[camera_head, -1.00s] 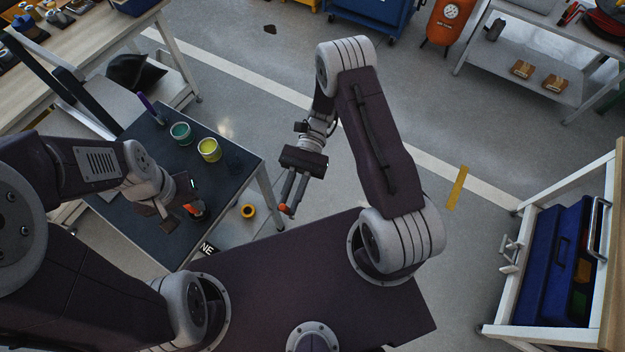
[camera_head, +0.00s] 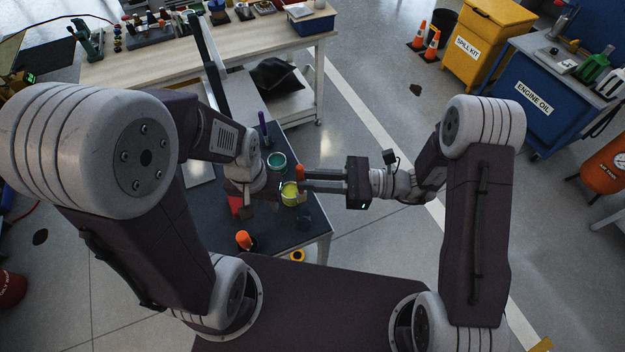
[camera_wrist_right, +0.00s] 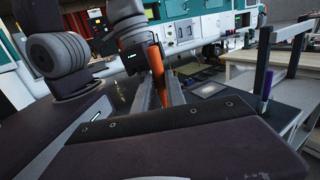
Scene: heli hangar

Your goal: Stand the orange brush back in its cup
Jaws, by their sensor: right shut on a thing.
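The orange brush (camera_head: 300,173) is between the fingertips of my right gripper (camera_head: 306,181), shut on it, above the dark table by the yellow cup. In the right wrist view the orange brush (camera_wrist_right: 156,60) stands nearly upright, slightly tilted, between the fingers. My left gripper (camera_head: 246,200) is low over the table, left of the yellow cup; its jaws are too unclear to read. An orange-topped dark object (camera_head: 243,240) stands near the table's front edge; I cannot tell whether it is the brush's cup.
On the dark table (camera_head: 290,236) are a green cup (camera_head: 277,160), a yellow cup (camera_head: 291,194) and a purple upright brush (camera_head: 263,124). A red piece (camera_head: 235,206) shows beside my left gripper. A long workbench (camera_head: 160,68) stands behind.

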